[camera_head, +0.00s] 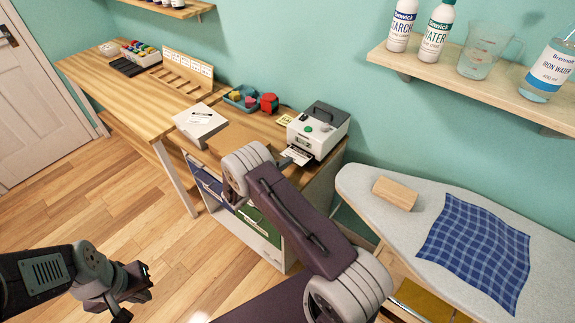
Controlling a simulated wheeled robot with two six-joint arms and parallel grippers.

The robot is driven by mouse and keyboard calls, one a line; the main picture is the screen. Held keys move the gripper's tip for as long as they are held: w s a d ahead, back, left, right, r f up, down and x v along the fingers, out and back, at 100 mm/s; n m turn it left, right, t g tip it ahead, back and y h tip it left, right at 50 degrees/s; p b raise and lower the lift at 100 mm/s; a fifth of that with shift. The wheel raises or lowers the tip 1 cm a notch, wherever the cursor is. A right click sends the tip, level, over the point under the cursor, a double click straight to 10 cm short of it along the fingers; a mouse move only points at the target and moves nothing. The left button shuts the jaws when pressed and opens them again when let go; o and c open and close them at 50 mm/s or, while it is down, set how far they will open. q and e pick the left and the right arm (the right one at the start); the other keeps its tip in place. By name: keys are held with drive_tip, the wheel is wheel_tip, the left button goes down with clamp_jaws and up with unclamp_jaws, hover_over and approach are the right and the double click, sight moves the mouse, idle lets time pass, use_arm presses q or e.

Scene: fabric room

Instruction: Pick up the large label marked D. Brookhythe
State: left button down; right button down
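A white label (296,156) with dark print sticks out of the front of a white and grey label printer (318,131) on the wooden cabinet. Its print is too small to read. My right arm reaches up from the bottom, and its wrist is just left of the printer. My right gripper (284,160) is mostly hidden behind that arm; a small dark part shows beside the label. I cannot tell whether it touches the label. My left gripper (143,281) is low at the left, over the floor, away from the cabinet; its fingers are unclear.
A white box (200,122), a teal tray (240,98) and a red item (269,103) stand left of the printer. An ironing board (425,200) with a wooden block (395,193) and blue checked cloth (478,250) is at right. A shelf (450,75) with bottles hangs above.

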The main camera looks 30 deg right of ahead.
wheel_tip(320, 180, up, 2)
drive_tip(key=shift+r, duration=0.15)
drive_tip(key=s+a+r, duration=0.1)
drive_tip(key=s+r, duration=0.5)
drive_tip(key=s, duration=0.5)
drive_tip(key=shift+s+a+r+p, duration=0.3)
drive_tip(key=shift+a+p, duration=0.05)
drive_tip(key=shift+p, duration=0.05)
